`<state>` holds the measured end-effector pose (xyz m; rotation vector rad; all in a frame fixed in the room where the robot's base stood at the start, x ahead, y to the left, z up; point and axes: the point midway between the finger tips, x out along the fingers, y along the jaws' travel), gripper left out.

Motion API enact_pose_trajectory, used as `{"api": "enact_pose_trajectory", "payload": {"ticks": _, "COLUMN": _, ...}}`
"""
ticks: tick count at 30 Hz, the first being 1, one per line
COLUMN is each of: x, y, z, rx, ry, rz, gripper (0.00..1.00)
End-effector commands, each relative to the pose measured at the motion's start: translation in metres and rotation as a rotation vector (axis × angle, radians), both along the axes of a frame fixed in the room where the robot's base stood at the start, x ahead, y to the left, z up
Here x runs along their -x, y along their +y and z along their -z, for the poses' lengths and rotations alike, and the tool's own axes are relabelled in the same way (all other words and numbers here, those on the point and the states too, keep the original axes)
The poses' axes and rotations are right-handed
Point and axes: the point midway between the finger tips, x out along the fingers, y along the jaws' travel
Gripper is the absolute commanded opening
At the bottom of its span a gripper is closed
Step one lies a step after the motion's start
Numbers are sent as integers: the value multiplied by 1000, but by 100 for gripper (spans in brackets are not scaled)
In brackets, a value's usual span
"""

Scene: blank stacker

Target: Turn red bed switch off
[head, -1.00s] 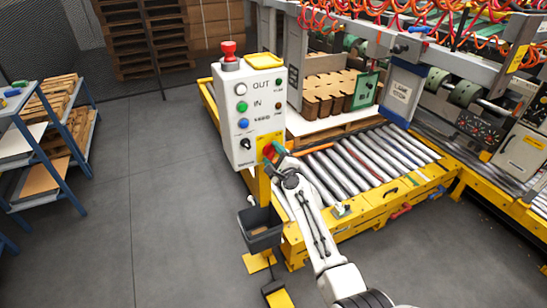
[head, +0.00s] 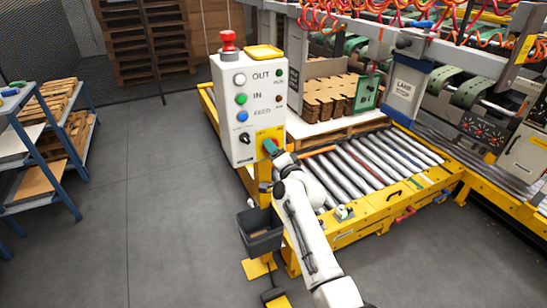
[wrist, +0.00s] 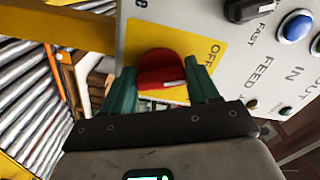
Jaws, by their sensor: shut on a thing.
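The red switch (wrist: 162,70) is a round red knob with a white mark, set on a yellow plate (wrist: 195,40) of the control box. The word OFF is printed on the plate beside it in the wrist view. My gripper (wrist: 163,78) has its two green fingers on either side of the knob and is shut on it. In the head view my gripper (head: 270,147) is at the lower right of the white control box (head: 228,95), and the knob is mostly hidden there.
The box also carries a red mushroom button (head: 228,42), several coloured buttons and a black selector (head: 244,138). A dark bin (head: 260,232) hangs below. A roller conveyor (head: 360,165) lies to the right. The floor at left is clear up to a blue shelf (head: 50,165).

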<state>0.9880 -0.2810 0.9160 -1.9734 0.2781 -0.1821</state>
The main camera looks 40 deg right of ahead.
Motion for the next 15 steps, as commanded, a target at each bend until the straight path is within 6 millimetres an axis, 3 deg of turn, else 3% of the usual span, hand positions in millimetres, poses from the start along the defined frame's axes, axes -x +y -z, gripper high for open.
{"api": "enact_pose_trajectory", "payload": {"ticks": 15, "x": 0, "y": 0, "z": 6, "rx": 314, "ry": 95, "rz": -3, "gripper": 29}}
